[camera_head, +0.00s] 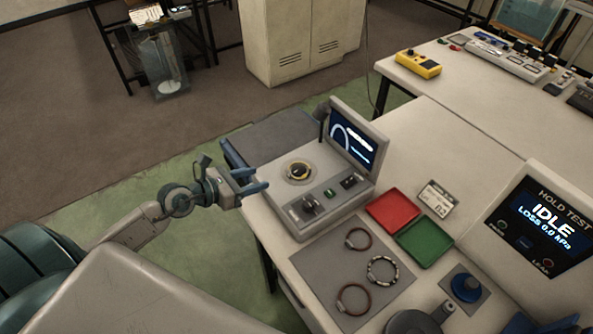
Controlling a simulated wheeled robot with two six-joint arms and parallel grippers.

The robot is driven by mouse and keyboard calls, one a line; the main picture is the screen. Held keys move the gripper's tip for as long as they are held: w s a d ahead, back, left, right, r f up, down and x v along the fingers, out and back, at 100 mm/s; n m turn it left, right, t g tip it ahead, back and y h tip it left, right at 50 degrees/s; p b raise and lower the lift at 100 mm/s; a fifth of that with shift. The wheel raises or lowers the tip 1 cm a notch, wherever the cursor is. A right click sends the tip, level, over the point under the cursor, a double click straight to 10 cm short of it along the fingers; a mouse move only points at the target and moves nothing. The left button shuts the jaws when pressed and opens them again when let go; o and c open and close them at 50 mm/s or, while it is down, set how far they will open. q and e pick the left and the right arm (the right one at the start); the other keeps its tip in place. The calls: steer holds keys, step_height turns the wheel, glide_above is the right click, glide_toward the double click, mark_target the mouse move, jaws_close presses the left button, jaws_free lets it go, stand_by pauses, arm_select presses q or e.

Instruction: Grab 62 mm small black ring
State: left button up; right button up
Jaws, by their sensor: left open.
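Three rings lie on a grey mat (314,262): a brownish ring (370,241) at the back, a dark ring with pale patches (371,279) in the middle, and a larger brownish ring (367,306) at the front. No size is readable, and I cannot tell which is the 62 mm small black ring. My left gripper (261,181) is open and empty, left of the instrument and well away from the mat.
The instrument with a tilted screen (352,140) stands between my left gripper and the mat. A red tray (392,211) and green tray (425,242) lie behind the rings. A hold-test display (540,230) and blue knob (466,288) are at right.

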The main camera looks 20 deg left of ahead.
arm_select(q)
steer(key=f, duration=0.1)
steer(key=m+g, duration=0.1)
glide_toward(287, 172)
steer(key=x, duration=0.3)
steer(key=shift+d+f+p, duration=0.2)
steer(key=shift+f+p, duration=0.15)
steer(key=shift+w+d, duration=0.2)
steer(key=shift+w, duration=0.15)
steer(key=x, duration=0.1)
steer(key=p+x, duration=0.2)
steer(key=x, duration=0.1)
steer(key=shift+w+r, duration=0.15)
steer(key=shift+r, duration=0.15)
steer(key=shift+w+d+f, duration=0.2)
arm_select(e)
step_height(287, 172, up, 3)
steer(key=shift+d+f, duration=0.1)
steer(key=shift+d, duration=0.05)
arm_select(q)
steer(key=shift+c, duration=0.2)
arm_select(e)
steer(key=shift+s, duration=0.1)
arm_select(q)
steer(key=shift+s, duration=0.1)
jaws_close()
